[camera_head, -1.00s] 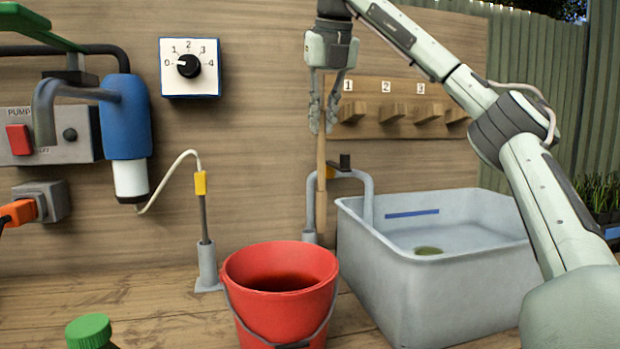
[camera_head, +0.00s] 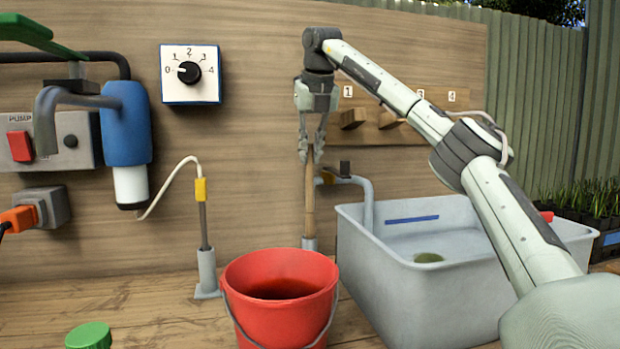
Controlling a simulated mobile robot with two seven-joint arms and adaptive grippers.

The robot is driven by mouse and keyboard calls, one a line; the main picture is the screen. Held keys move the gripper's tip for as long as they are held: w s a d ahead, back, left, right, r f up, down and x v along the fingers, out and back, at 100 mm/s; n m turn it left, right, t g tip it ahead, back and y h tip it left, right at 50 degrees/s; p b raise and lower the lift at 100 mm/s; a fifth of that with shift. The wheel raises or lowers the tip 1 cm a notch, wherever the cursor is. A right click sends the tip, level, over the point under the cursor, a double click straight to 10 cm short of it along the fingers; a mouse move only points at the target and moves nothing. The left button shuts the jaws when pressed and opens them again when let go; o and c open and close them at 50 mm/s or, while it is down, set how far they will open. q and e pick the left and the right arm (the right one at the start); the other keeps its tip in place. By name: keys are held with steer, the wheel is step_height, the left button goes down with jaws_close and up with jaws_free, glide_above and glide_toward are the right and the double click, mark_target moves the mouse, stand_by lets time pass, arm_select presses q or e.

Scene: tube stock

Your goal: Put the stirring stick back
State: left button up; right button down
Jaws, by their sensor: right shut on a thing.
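My right gripper (camera_head: 311,158) points down and is shut on the upper end of the wooden stirring stick (camera_head: 310,205). The stick hangs upright behind the red bucket (camera_head: 262,318). Its lower end meets the top of a small grey holder (camera_head: 310,244) on the bench; I cannot tell whether the tip is inside it. The bucket's rim hides the holder's base. The bucket holds dark red liquid. My left gripper is not in view.
A grey tub (camera_head: 400,290) with water stands right of the stick, a bent grey pipe (camera_head: 366,200) at its left corner. A probe in a second holder (camera_head: 207,272) stands left of the bucket. Numbered wooden pegs (camera_head: 352,118) are on the back panel. A green cap (camera_head: 89,335) is in front.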

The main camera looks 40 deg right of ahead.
mark_target(310, 173)
steer(key=shift+f, duration=0.8)
step_height(310, 173, down, 2)
steer(key=shift+f, duration=0.2)
steer(key=shift+w+d+f, duration=0.1)
steer(key=shift+d+f, duration=0.05)
steer(key=shift+f, duration=0.45)
steer(key=shift+f, duration=0.2)
steer(key=c, duration=1.5)
jaws_free()
steer(key=shift+c, duration=0.2)
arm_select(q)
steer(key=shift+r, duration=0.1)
